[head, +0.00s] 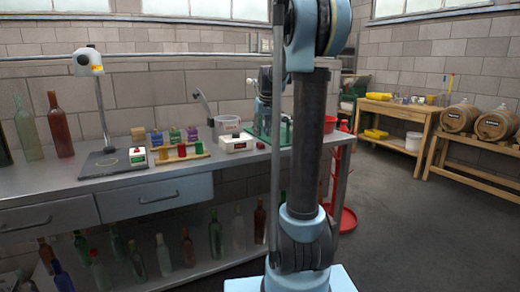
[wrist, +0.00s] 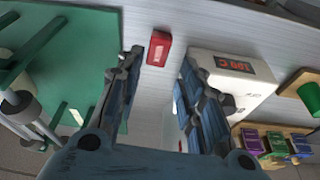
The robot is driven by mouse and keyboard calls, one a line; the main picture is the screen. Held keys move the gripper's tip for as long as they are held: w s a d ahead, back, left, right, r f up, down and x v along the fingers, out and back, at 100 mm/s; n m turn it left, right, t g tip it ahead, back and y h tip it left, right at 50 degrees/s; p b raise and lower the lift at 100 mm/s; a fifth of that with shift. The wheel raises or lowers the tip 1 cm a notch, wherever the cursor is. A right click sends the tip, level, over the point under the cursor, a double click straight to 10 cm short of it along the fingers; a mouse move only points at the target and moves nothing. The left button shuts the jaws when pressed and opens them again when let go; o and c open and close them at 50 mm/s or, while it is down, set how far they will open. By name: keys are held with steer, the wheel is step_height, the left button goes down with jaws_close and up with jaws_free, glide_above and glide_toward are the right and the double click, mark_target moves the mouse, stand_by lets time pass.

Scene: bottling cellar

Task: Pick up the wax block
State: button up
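A small red block (wrist: 159,48), which I take to be the wax block, lies on the grey bench top in the wrist view. It sits between a green plate and a white device. It also shows as a small red spot (head: 260,146) in the head view, beside the white device. My gripper (wrist: 162,62) is open, with its two fingers apart on either side of the line to the block. The block shows just beyond the fingertips, and nothing is held. In the head view my arm hides part of this area.
The white device (wrist: 232,75) with a red display stands close by the right finger. The green plate (wrist: 75,70) with posts is close on the left. Coloured blocks (wrist: 270,142) and a wooden rack (head: 181,156) stand farther along. Tall bottles (head: 60,125) stand at the bench's left end.

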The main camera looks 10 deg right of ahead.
mark_target(260, 148)
steer(key=shift+x, duration=3.35)
steer(key=shift+d, duration=0.15)
steer(key=c, duration=0.6)
